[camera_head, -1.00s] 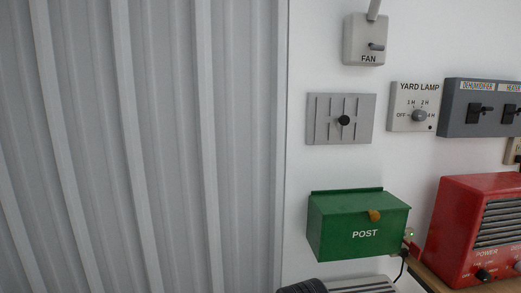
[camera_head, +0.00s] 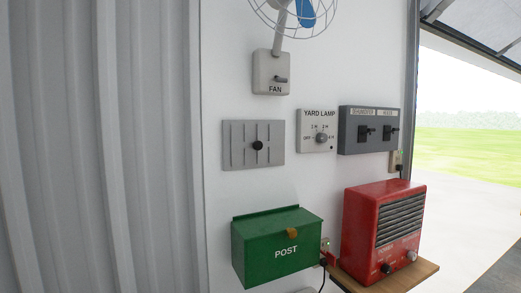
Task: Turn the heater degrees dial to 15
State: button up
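The red heater (camera_head: 359,232) stands on a wooden shelf (camera_head: 399,281) at the lower right, its dark slatted grille (camera_head: 400,219) facing right. Two knobs sit low on its front: a black one (camera_head: 387,268) at left and a paler one (camera_head: 411,256) at right. Their markings are too small to read, so I cannot tell which is the degrees dial or its setting. My gripper is not in view.
A green POST box (camera_head: 277,253) hangs left of the heater. Above are the FAN switch (camera_head: 270,75), a grey slotted lever plate (camera_head: 239,152), the YARD LAMP dial (camera_head: 321,138) and a dark two-switch panel (camera_head: 350,141). An open doorway (camera_head: 466,160) lies right.

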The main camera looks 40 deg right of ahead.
aim_at(411, 256)
jog(key=u, duration=0.1)
jog(key=k, duration=0.85)
jog(key=z, duration=1.3)
jog(key=i, duration=0.75)
jog(key=z, duration=2.5)
jog(key=i, duration=1)
jog(key=u, duration=1.6)
